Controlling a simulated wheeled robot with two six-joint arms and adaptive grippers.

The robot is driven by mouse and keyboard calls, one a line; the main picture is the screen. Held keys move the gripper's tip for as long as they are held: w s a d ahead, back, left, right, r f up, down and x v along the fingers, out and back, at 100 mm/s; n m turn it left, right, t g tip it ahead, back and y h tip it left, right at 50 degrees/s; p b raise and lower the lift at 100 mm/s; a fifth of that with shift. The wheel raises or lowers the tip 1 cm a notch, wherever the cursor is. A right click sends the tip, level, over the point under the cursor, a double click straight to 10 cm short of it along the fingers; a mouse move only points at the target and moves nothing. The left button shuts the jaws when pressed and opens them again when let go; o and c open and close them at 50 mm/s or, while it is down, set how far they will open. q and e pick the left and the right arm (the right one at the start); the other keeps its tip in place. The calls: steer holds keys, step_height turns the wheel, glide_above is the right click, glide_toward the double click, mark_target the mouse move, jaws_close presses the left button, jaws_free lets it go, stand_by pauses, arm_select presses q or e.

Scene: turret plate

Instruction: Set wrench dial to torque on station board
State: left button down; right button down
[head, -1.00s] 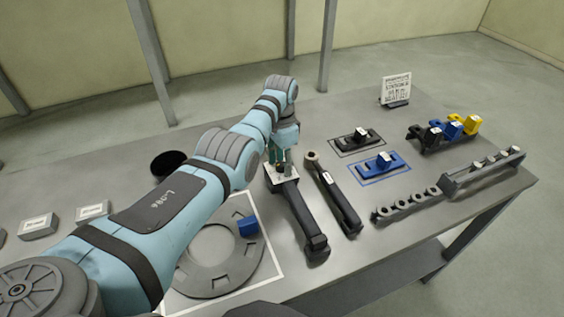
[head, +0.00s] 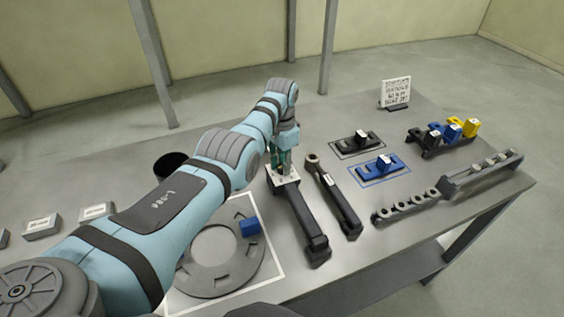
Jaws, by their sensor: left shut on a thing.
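The station board (head: 395,92) is a small white sign with dark print at the back right of the table; its text is too small to read. A dark wrench (head: 304,222) lies on the table with a pale plate, seemingly its dial face (head: 284,175), at its far end. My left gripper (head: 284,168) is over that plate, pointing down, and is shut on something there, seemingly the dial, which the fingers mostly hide. A second dark wrench (head: 338,200) with a ring end lies just to the right. My right gripper is out of view.
A grey turret ring plate (head: 208,285) with a blue block (head: 250,227) lies left of the wrenches. Black (head: 357,143) and blue (head: 380,167) fixtures, a rack of coloured blocks (head: 442,135) and a rail of nuts (head: 408,207) stand right. A black cup (head: 170,163) stands behind my arm.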

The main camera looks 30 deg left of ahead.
mark_target(281, 166)
arm_select(q)
steer(key=shift+r+n+p, duration=0.1)
steer(key=shift+n+p, duration=0.35)
steer(key=shift+n, duration=0.75)
steer(key=n, duration=0.2)
steer(key=shift+n+p, duration=0.3)
steer(key=n+p, duration=0.1)
steer(key=n, duration=0.4)
steer(key=shift+n, duration=0.3)
steer(key=c, duration=1.3)
jaws_free()
steer(key=shift+w+a+f, duration=0.1)
steer(key=shift+w+f, duration=0.05)
steer(key=shift+f, duration=0.05)
step_height(281, 166, up, 12)
steer(key=shift+r, duration=0.1)
